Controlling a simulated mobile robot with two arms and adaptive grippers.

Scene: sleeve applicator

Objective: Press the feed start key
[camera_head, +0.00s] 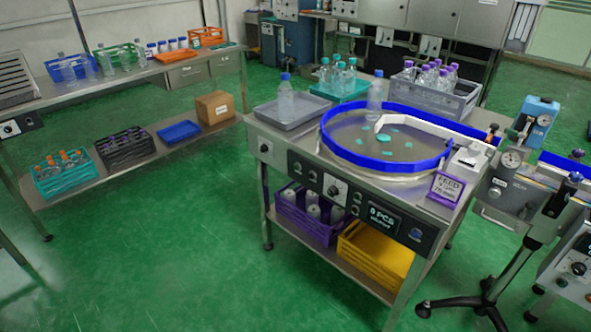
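The steel feeder table carries a round bowl with a blue rim (342,150) and several teal pieces inside. Its front control panel (310,178) has several dark knobs, a larger white-plated knob (335,190), a display reading "0 PCS" (383,218) and a blue button (416,234) at the right end. I cannot read any label that marks which one is the feed start key. A purple-framed sign reading "FEED" (447,187) stands on the table's right corner. Neither of my grippers is in view.
A grey tray (265,117) with a bottle, a teal rack (340,88) and a grey crate (455,105) stand on the table. Purple and yellow bins (372,255) sit below. A tripod-mounted device (505,190) stands close at right. Green floor lies open in front and left.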

